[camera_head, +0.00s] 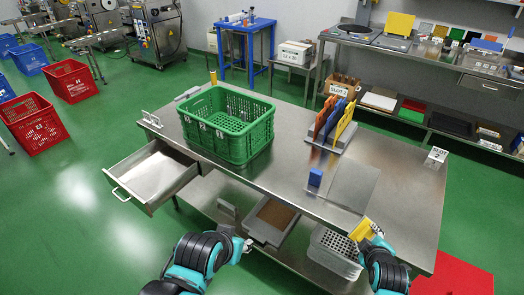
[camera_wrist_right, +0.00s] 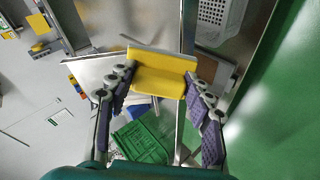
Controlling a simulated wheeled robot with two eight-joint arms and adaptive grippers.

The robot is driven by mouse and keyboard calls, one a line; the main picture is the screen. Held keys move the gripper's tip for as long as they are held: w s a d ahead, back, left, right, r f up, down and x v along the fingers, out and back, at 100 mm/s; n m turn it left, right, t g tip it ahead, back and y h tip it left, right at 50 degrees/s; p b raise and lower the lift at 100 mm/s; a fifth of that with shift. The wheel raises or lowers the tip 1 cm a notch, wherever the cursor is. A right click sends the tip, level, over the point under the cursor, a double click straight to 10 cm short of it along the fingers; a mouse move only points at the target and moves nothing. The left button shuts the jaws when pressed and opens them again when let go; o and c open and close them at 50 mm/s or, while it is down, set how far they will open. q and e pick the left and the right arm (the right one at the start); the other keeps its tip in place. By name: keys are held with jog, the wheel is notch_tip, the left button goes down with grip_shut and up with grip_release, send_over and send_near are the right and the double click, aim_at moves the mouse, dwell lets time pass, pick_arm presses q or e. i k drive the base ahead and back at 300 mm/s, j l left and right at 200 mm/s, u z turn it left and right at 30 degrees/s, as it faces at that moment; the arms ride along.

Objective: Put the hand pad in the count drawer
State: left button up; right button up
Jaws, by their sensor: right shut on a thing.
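The hand pad, a yellow block with a pale grey edge, shows in the head view (camera_head: 360,229) and in the wrist view (camera_wrist_right: 160,73). My right gripper (camera_head: 372,235) is shut on it, with one finger on each side in the wrist view (camera_wrist_right: 160,95). It is held at the table's front right edge in the head view. The count drawer (camera_head: 150,174) is pulled open at the table's left end, and its visible floor looks empty. My left gripper (camera_head: 238,244) is in front of the table; its fingers are too small to judge.
A green crate (camera_head: 228,122) stands on the steel table (camera_head: 400,185), right of the drawer. A rack (camera_head: 328,138) with coloured boards, a blue block (camera_head: 315,177) and a grey plate (camera_head: 352,186) are also on top. A perforated bin (camera_head: 335,252) is on the lower shelf.

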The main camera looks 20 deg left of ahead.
aim_at(156, 178)
jog(key=j+u, duration=0.15)
jog(key=u, duration=0.25)
jog(key=i+u, duration=0.15)
jog(key=u, duration=0.25)
jog(key=i+j+u, duration=0.1)
jog(key=u, duration=0.25)
jog(key=i+j+u, duration=0.3)
jog(key=i, duration=0.4)
jog(key=i+j+u, duration=0.1)
jog(key=i+u, duration=0.2)
jog(key=i, duration=0.4)
